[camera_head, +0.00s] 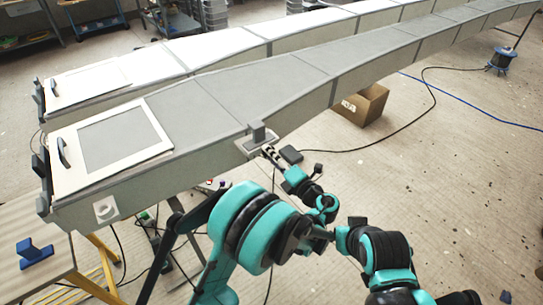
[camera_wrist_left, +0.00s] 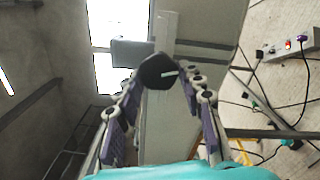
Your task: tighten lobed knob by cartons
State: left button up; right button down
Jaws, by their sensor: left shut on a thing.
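The lobed knob (camera_wrist_left: 157,72) is black and round with a pale line on its face. In the left wrist view it sits between the fingertips of my left gripper (camera_wrist_left: 158,88), which is shut on it. In the head view my left gripper (camera_head: 271,154) reaches the near side of the long grey mould, just under a grey bracket (camera_head: 258,134). The knob is too small and covered there to make out. A brown carton (camera_head: 362,104) stands on the floor to the right of that spot. My right arm shows at the lower right, but I cannot make out its gripper.
A second pale mould (camera_head: 215,48) runs behind the grey mould (camera_head: 215,110). A wooden bench (camera_head: 60,265) with a blue clamp-like object (camera_head: 35,252) stands at lower left, beside a yellow frame (camera_head: 103,245). Cables cross the floor. The floor at right is mostly open.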

pick_arm(q)
jog(key=shift+m, duration=0.8)
jog(key=o, duration=1.2)
jog(key=shift+c, duration=0.2)
